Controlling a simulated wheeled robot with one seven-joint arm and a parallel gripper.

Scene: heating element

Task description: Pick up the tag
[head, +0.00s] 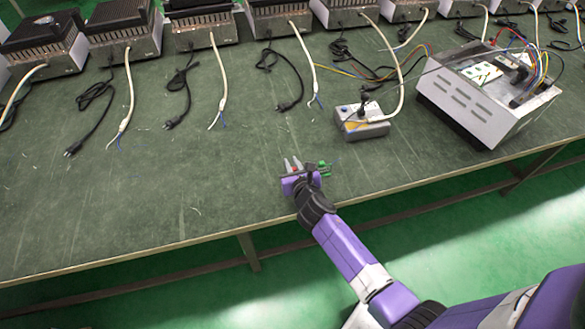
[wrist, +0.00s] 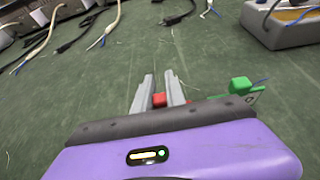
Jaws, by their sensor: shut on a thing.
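My gripper (wrist: 158,90) is low over the front part of the green bench top, its two grey fingers pointing away. It also shows in the head view (head: 292,164). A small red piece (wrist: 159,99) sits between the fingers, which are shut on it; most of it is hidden. Just right of the gripper is a green block (wrist: 240,85) with a flat green tag-like piece (wrist: 252,97) beside it. These green parts also show in the head view (head: 323,168). I cannot tell whether they join the red piece.
A grey socket box (head: 361,123) stands beyond the gripper to the right. An open metal case with wires (head: 478,98) is further right. Several heating units (head: 125,28) line the back, with loose cables in front. The bench's left front is clear.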

